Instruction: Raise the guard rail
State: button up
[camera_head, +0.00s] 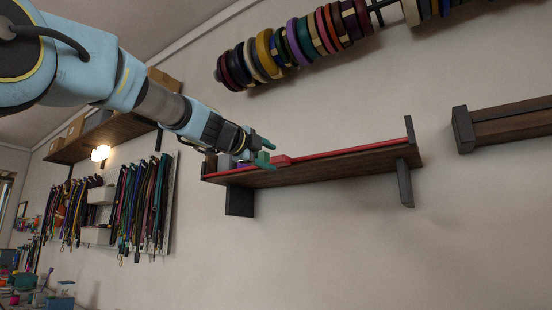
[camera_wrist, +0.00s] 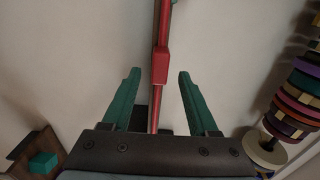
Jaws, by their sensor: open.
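The red guard rail (camera_head: 345,151) runs low along the front of a dark wooden wall shelf (camera_head: 340,166), close to the board. A thicker red block (camera_head: 282,161) sits on the rail near its left part. My gripper (camera_head: 268,155), with teal fingers, is at the shelf's left part, just left of that block. In the wrist view the rail (camera_wrist: 164,25) runs between my gripper's spread fingers (camera_wrist: 160,75), with the thicker block (camera_wrist: 162,62) near the fingertips. The fingers look apart from the rail.
A dark upright (camera_head: 409,130) stands at the shelf's right end. Colored spools (camera_head: 290,45) hang on a rod above. Another shelf (camera_head: 510,122) is at right. Cords (camera_head: 140,205) hang on a panel at left. The wall below the shelf is bare.

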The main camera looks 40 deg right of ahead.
aim_at(277, 159)
jog(key=p+x, duration=0.1)
jog(key=x, duration=0.4)
jog(key=shift+d, duration=0.1)
grip_shut()
dwell(0.4)
dwell(0.9)
